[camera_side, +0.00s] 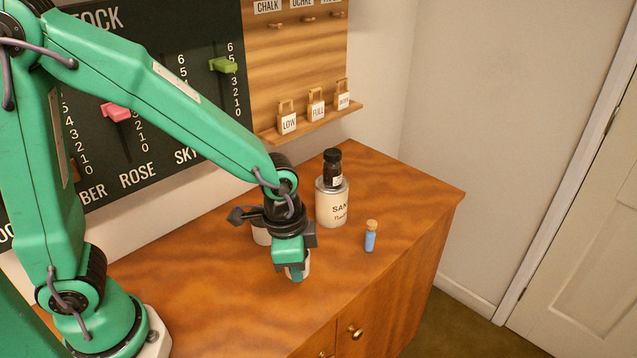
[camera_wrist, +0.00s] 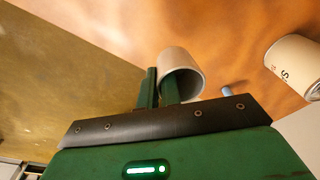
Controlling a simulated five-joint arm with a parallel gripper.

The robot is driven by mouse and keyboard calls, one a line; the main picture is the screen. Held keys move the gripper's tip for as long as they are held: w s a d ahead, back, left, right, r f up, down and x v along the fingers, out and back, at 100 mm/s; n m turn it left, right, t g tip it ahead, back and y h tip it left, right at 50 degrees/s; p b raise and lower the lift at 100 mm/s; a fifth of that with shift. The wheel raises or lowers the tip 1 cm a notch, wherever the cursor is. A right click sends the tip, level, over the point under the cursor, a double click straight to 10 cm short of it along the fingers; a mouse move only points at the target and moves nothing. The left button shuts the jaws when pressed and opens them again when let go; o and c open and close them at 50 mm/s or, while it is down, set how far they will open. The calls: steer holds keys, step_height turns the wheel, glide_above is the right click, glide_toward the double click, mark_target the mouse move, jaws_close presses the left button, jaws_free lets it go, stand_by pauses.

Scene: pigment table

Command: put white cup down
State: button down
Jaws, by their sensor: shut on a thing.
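The white cup (camera_side: 306,264) is at the fingertips of my gripper (camera_side: 296,271), near the front of the wooden table, mostly hidden by the fingers in the side view. In the wrist view the cup (camera_wrist: 193,62) shows its open mouth towards the camera. My gripper (camera_wrist: 160,88) is shut on its wall at the left, with one finger appearing inside the mouth and the other outside. Whether the cup's base touches the table cannot be told.
A pale container (camera_side: 261,236) stands partly hidden behind my gripper. A labelled tin (camera_side: 332,204) with a dark bottle (camera_side: 332,166) on it stands behind to the right. A corked blue vial (camera_side: 371,238) stands right of the cup. The wooden table (camera_side: 205,290) is clear at front left.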

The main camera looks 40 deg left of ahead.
steer(key=w+a+f, duration=0.1)
steer(key=w+a, duration=0.1)
steer(key=w+a+f, duration=0.2)
steer(key=shift+w+a+f, duration=0.15)
steer(key=shift+w+f, duration=0.05)
steer(key=shift+f, duration=0.1)
steer(key=shift+f, duration=0.15)
steer(key=shift+f, duration=1.85)
steer(key=shift+f, duration=0.15)
steer(key=c, duration=1.6)
jaws_free()
step_height(320, 180, up, 12)
steer(key=s, duration=0.1)
steer(key=shift+s, duration=0.15)
